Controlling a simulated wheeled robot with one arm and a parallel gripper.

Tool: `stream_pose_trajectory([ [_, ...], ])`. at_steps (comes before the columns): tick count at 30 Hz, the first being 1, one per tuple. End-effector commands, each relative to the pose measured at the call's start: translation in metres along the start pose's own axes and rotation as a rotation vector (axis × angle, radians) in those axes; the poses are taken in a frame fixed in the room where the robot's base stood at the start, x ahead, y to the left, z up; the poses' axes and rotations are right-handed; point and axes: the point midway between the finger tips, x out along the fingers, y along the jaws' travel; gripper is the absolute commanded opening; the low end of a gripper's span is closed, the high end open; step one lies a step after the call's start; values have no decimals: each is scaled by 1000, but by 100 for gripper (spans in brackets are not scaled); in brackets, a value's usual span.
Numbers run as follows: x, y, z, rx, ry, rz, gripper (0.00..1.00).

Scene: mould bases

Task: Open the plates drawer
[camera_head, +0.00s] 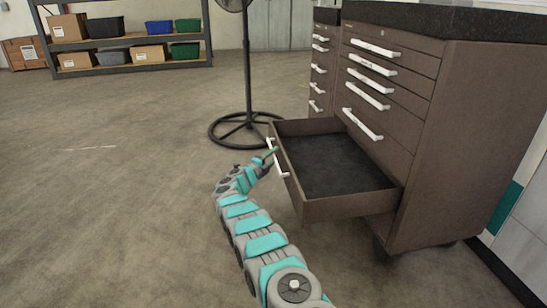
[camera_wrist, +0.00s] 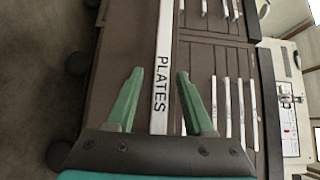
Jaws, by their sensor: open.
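The plates drawer (camera_head: 350,206) is the lowest drawer of the near brown cabinet and stands pulled well out. Its dark inside looks empty. Its white handle (camera_head: 283,172) is on the front panel. In the wrist view the handle (camera_wrist: 161,90) carries the word PLATES and runs between my two green fingers. My gripper (camera_head: 269,156) is at the drawer front, by the handle. In the wrist view my gripper (camera_wrist: 159,72) is open, with one finger on each side of the handle. I cannot tell whether a finger touches it.
The near cabinet's upper drawers (camera_head: 385,88) are shut, and a second cabinet (camera_head: 324,65) stands behind it. A fan stand (camera_head: 247,80) with a round base is just beyond the drawer. A shelf with bins (camera_head: 130,41) is far left. The floor to the left is clear.

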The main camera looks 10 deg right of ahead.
Motion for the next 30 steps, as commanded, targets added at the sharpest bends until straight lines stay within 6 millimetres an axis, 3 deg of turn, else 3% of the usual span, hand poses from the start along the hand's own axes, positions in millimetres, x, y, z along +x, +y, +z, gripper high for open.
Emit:
stream_pose_trajectory([
  [18, -64, 1, 1, -3, -3, 2, 52],
  [30, -75, 0, 0, 1, 0, -1, 52],
])
